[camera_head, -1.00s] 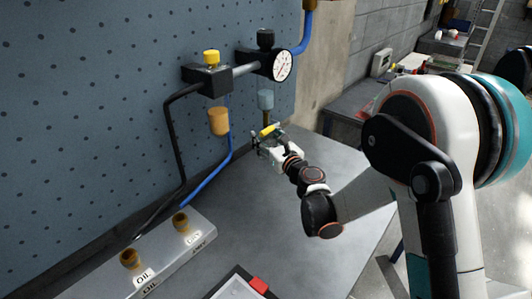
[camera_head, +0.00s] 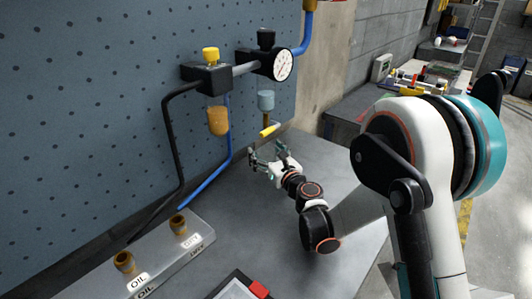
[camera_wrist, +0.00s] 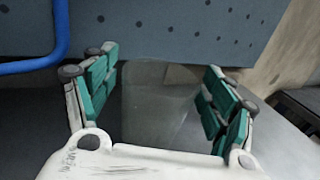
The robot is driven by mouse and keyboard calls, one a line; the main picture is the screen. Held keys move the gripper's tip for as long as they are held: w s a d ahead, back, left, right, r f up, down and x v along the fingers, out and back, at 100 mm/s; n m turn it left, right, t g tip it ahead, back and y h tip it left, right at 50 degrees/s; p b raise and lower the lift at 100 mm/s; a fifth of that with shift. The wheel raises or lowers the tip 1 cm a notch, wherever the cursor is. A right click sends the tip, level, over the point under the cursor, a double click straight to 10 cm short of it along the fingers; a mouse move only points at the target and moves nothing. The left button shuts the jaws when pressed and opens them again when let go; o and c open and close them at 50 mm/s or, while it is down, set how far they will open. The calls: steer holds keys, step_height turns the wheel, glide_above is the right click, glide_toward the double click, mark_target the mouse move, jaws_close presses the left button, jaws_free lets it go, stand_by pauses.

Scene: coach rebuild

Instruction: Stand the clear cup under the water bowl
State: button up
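The clear cup (camera_wrist: 158,105) shows faintly in the wrist view, upright between the green fingers of my gripper (camera_wrist: 160,100). The fingers are spread, with some space beside the cup's wall. In the head view my gripper (camera_head: 266,157) is low over the grey bench, and I cannot make out the cup there. The water bowl (camera_head: 266,101) is the pale blue, clear bowl under the gauge unit. A brown stem with a yellow lever (camera_head: 270,131) hangs below it, just above my gripper. Whether the cup's base touches the bench is hard to tell.
An amber bowl (camera_head: 218,121) hangs left of the water bowl. A blue hose (camera_head: 211,179) runs down to the bench by the pegboard (camera_head: 80,110). A grey labelled block (camera_head: 160,262) with two brown fittings stands at front left. The bench (camera_head: 270,225) middle is clear.

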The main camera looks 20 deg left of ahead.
steer(key=shift+r, duration=0.15)
steer(key=p+v, duration=0.2)
steer(key=v, duration=0.8)
steer(key=shift+s+d, duration=0.15)
steer(key=shift+s+d+b, duration=0.4)
steer(key=shift+s+b, duration=0.05)
steer(key=shift+b, duration=0.1)
steer(key=shift+s+d, duration=0.15)
steer(key=shift+c, duration=0.3)
stand_by(0.4)
